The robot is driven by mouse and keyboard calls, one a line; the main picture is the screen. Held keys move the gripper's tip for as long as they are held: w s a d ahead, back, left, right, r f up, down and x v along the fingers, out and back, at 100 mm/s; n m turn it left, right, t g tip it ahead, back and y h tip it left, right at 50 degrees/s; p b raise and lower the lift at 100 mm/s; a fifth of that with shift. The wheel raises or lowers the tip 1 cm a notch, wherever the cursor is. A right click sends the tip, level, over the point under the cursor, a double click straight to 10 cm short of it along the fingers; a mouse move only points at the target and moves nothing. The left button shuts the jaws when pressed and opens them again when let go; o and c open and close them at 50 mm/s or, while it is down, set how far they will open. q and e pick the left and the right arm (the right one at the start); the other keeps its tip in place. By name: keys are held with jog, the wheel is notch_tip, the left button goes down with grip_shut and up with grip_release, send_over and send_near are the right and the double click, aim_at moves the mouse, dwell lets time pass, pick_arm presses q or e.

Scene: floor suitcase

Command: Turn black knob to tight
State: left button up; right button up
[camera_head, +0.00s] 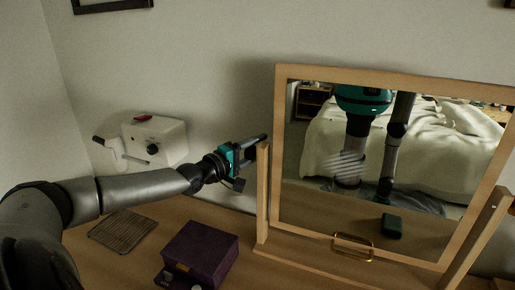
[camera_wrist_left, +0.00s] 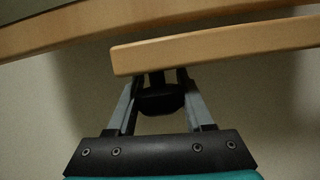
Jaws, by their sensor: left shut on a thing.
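A wooden-framed mirror (camera_head: 277,150) stands on the dresser, its frame held between two wooden side posts (camera_head: 262,195). My left gripper (camera_head: 257,141) reaches in from the left to the top of the left post. In the left wrist view the black knob (camera_wrist_left: 161,100) sits between the two fingers, just beside the end of the wooden post (camera_wrist_left: 215,50). The left gripper is shut on the knob. In the head view the gripper hides the knob. My right gripper is not in view.
A white machine (camera_head: 155,140) with a black dial stands against the wall behind my left arm. A purple box (camera_head: 200,252) and a wire rack (camera_head: 122,231) lie on the dresser top (camera_head: 222,215). A dark small box (camera_head: 391,226) and a brass handle (camera_head: 353,247) show at the mirror's lower part.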

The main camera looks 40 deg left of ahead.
pick_arm(q)
grip_shut()
jog(key=shift+f, duration=0.1)
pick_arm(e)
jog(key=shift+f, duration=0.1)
